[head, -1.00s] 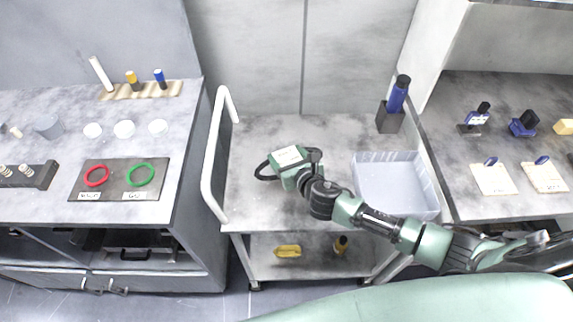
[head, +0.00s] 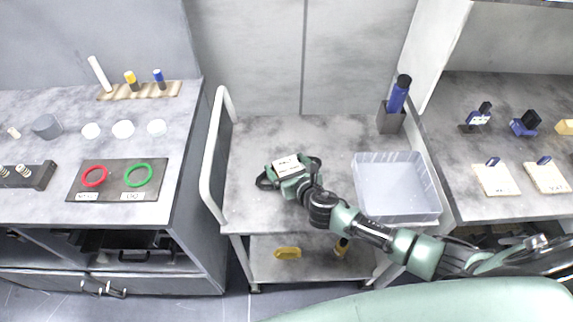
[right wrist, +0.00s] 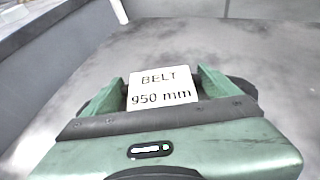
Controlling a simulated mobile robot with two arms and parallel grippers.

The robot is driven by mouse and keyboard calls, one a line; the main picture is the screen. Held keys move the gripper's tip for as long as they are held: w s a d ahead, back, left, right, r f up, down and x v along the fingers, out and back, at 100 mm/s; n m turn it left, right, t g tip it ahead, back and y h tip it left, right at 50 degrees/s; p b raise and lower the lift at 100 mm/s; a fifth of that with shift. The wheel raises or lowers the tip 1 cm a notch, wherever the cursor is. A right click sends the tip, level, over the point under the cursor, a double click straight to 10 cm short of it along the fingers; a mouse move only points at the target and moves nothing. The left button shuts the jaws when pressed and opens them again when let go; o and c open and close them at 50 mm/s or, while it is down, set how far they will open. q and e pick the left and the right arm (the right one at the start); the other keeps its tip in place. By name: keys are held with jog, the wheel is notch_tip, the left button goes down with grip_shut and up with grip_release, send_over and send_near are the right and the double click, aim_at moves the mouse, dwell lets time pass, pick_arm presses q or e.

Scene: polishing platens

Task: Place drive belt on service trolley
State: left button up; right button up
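The drive belt (head: 263,181) is a black loop with a white tag (right wrist: 162,87) reading "BELT 950 mm". My right gripper (head: 287,164) has the tag between its two green fingers, which close on it from both sides in the right wrist view. In the head view the black loop shows on both sides of the gripper; its middle is hidden. Gripper and belt are over the left-middle of the service trolley's grey top (head: 262,135). I cannot tell whether the belt touches the top. My left gripper is not in view.
A clear empty bin (head: 397,190) and a dark holder with a blue bottle (head: 397,97) stand on the trolley's right side. A white rail (head: 212,160) runs along its left edge. The trolley's back middle is clear. Benches flank it.

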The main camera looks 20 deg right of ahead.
jog(key=shift+r, duration=0.2)
jog(key=v, duration=1.1)
jog(key=shift+s+r, duration=0.2)
jog(key=shift+s, duration=0.25)
